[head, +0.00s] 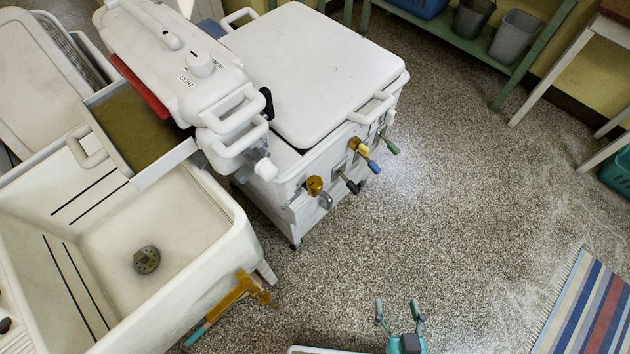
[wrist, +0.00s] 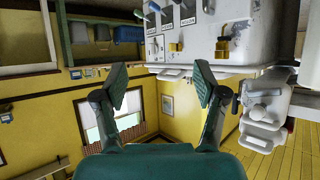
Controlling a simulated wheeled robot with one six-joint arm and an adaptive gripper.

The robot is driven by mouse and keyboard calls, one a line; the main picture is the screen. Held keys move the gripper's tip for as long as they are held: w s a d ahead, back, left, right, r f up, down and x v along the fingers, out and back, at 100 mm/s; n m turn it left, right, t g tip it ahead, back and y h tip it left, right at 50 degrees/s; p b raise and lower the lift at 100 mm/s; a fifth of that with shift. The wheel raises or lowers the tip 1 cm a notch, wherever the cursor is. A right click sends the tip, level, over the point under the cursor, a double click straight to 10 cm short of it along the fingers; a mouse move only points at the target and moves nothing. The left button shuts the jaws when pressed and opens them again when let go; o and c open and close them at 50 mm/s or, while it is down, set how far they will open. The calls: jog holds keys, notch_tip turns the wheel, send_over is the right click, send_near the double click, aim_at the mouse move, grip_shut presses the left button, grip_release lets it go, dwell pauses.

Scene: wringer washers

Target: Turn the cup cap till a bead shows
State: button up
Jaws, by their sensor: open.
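The white washer (head: 300,75) stands ahead of my gripper. A brass cup-like fitting (head: 315,186) sits on its front face near the left corner, and a second brass piece (head: 355,144) is further right. I cannot tell for sure which carries the cup cap, and no bead can be made out.
Levers with black, blue and green grips (head: 374,166) stick out from the washer front. A wringer (head: 175,65) overhangs its left side. A white sink (head: 190,220) stands at left. A green shelf (head: 465,45) is behind, a striped rug (head: 590,310) at right. Open floor lies between.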

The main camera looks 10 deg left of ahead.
jog(key=w+a+f+n+g+y, duration=0.1)
jog(key=w+a+f+n+y, duration=0.2)
jog(key=w, duration=0.5)
jog(key=n+g+y, duration=0.5)
jog(key=n+y, duration=0.3)
send_near(316, 183)
jog(key=x, duration=1)
jog(key=shift+w+a+f, duration=0.1)
jog(key=shift+a, duration=0.1)
jog(key=c, duration=1.1)
